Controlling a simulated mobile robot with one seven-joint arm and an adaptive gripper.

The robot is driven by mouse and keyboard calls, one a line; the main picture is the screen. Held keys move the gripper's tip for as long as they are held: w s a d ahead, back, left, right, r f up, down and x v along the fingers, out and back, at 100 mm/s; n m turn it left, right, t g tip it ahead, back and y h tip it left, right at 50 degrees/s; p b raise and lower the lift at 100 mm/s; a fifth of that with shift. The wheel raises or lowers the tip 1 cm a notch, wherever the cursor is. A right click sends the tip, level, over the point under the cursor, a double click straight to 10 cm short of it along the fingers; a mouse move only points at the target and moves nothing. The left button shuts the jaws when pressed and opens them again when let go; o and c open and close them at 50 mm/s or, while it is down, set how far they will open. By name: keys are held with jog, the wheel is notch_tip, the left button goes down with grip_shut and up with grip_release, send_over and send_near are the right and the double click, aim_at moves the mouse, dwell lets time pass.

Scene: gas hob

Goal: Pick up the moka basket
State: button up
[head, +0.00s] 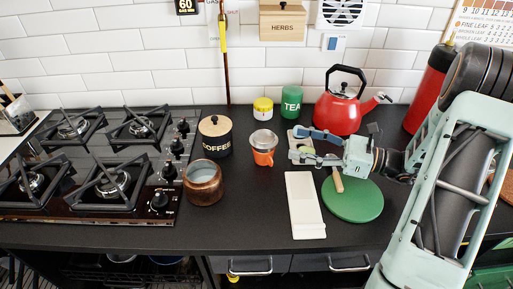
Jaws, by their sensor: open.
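A small silver metal piece (263,138), which looks like the moka basket, sits in the top of an orange moka base (263,157) on the dark counter. Its lower part is hidden inside the orange base. My gripper (293,145) is just to the right of it, with its blue-grey fingers pointing left towards it. The fingers are apart and nothing shows between them. The gripper appears clear of the silver piece, though the exact gap is hard to tell.
A coffee canister (215,137) and a copper pot (204,184) stand left, beside the gas hob (85,205). A yellow-lidded jar (263,107), tea tin (291,102) and red kettle (338,115) stand behind. A white slab (304,205) and green board (354,205) lie in front.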

aim_at(274, 140)
jog(key=x, duration=0.5)
jog(key=shift+a, duration=0.15)
jog(key=x, duration=0.1)
jog(key=b+x, duration=0.1)
jog(key=x, duration=0.2)
jog(key=shift+s+a+f, duration=0.2)
jog(key=shift+s+a, duration=0.1)
jog(key=shift+a, duration=0.1)
jog(key=shift+w+a, duration=0.2)
jog(key=shift+a, duration=0.1)
jog(key=c, duration=0.9)
